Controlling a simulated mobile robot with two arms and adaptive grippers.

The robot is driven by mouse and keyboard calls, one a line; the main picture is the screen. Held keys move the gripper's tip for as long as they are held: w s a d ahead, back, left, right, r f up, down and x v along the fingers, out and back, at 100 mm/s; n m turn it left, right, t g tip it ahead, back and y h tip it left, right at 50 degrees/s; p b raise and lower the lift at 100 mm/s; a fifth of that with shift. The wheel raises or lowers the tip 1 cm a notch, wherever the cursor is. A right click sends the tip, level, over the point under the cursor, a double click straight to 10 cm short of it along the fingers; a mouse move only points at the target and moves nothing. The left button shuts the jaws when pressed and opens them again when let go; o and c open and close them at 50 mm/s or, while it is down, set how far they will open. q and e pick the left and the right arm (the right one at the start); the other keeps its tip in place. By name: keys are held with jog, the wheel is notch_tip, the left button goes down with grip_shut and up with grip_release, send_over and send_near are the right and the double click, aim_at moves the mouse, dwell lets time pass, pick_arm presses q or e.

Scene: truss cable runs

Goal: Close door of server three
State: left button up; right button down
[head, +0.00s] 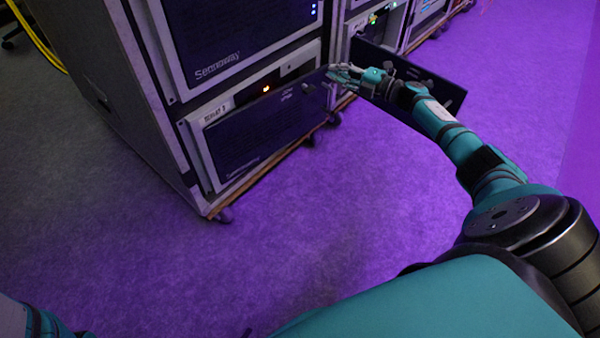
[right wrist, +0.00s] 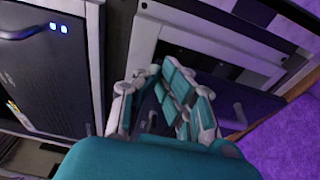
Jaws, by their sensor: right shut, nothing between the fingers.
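The server three door (head: 262,128) is a dark panel on the lower-left unit of the rack, beside a small white label (head: 216,112). It stands partly open. Its left side is close to the frame and its right side swings out, showing the lit interior (head: 266,88) above it. My right gripper (head: 345,75) is at the door's upper right edge, shut and empty. I cannot tell whether it touches the door. In the right wrist view its fingers (right wrist: 166,98) show in front of a dark panel with a handle. My left gripper is out of view.
A second dark door (head: 440,82) stands open on the neighbouring unit, behind my right forearm. A closed server (head: 235,40) sits above server three. A yellow cable (head: 40,38) lies at the far left. The purple-lit floor (head: 330,200) in front of the rack is clear.

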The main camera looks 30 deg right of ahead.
jog(key=shift+w, duration=0.45)
